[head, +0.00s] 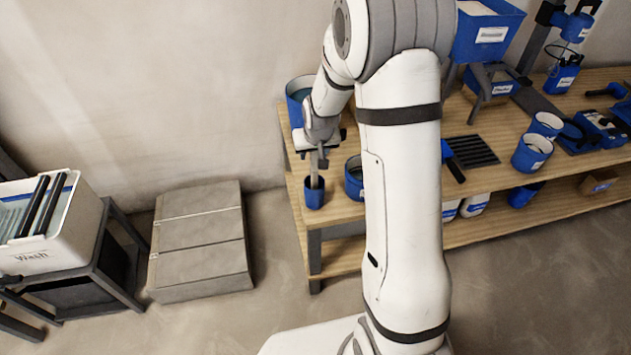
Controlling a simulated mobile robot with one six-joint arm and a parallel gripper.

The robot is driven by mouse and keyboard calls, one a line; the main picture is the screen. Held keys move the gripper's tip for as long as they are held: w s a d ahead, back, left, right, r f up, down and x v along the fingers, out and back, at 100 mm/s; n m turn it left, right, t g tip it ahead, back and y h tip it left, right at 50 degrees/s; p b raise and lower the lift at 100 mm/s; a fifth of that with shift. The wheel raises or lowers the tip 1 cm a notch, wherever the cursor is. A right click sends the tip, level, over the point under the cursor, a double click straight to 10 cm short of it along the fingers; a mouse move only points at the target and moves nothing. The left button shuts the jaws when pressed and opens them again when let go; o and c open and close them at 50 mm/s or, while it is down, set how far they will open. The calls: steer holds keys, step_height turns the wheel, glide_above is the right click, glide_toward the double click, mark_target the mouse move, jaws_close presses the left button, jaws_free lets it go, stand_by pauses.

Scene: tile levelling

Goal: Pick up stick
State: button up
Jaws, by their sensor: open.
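A pale stick (314,180) stands roughly upright in a small blue cup (314,197) at the left front corner of the wooden workbench. My gripper (315,158) is open and points down right above the cup. Its fingers are at the upper part of the stick. I cannot tell from this view whether they touch it or are only beside it. The stick's lower end is hidden inside the cup, and its top is hidden by my gripper.
A blue bucket (297,95) is behind my gripper, and another blue container (354,180) stands close right of the cup. More blue containers (532,152) and tools fill the bench's right side. A white wash tub (48,240) and stacked grey slabs (200,240) are at left.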

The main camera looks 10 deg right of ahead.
steer(key=shift+c, duration=0.5)
jaws_close()
steer(key=shift+r, duration=0.1)
